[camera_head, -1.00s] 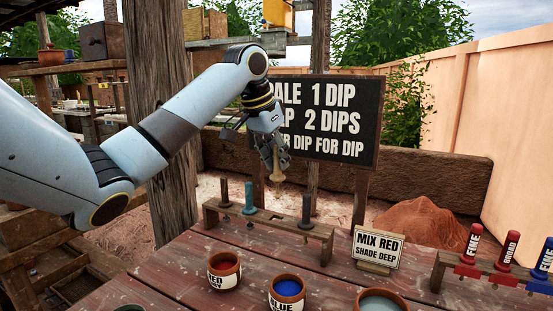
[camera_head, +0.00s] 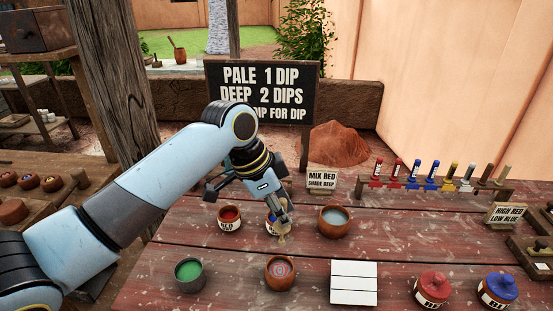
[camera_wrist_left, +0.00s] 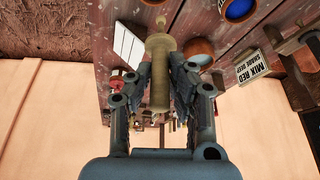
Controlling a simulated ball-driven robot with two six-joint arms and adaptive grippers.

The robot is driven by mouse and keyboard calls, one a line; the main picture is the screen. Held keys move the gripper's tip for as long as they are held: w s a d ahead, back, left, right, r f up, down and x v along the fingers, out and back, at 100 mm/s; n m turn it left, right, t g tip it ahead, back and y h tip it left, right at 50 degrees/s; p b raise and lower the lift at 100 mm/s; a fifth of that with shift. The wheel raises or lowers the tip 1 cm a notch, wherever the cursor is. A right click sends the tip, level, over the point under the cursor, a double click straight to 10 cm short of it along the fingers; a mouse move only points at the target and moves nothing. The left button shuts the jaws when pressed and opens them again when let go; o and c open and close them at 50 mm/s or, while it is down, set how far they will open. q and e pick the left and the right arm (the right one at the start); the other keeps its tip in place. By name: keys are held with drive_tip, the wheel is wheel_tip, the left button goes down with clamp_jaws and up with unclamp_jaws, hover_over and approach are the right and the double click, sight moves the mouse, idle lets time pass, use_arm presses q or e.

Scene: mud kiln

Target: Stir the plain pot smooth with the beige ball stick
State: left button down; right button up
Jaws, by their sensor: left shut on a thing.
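My left gripper (camera_head: 278,210) is shut on the beige ball stick (camera_head: 283,232), which hangs ball end down in front of the blue-labelled pot (camera_head: 270,225) and partly hides it. The stick also shows between the fingers in the left wrist view (camera_wrist_left: 160,75), with its round end outward. An unlabelled terracotta pot (camera_head: 281,286) with a pink and pale swirl inside stands nearer, below the stick in the picture. Another unlabelled pot (camera_head: 334,234) with grey liquid stands to the right. The stick appears clear of both. My right gripper is not in view.
A red-labelled pot (camera_head: 229,226) and a dark pot of green (camera_head: 190,285) stand left. A white striped board (camera_head: 354,283) lies right of the swirled pot. Red and blue lidded jars (camera_head: 432,289) (camera_head: 497,291) stand front right. A "MIX RED" sign (camera_head: 322,180) stands behind.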

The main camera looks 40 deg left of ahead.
sight(278, 231)
use_arm(q)
drive_tip(key=shift+s+d+r, duration=0.15)
drive_tip(key=shift+s+d, duration=0.15)
drive_tip(key=shift+s, duration=0.2)
drive_tip(key=shift+f, duration=0.55)
drive_tip(key=shift+f+b, duration=0.25)
drive_tip(key=shift+b, duration=0.05)
wheel_tip(278, 231, down, 4)
drive_tip(key=b, duration=0.4)
drive_tip(key=shift+f+b, duration=0.1)
drive_tip(key=shift+b, duration=0.25)
drive_tip(key=shift+s+f, duration=0.1)
drive_tip(key=shift+f, duration=0.05)
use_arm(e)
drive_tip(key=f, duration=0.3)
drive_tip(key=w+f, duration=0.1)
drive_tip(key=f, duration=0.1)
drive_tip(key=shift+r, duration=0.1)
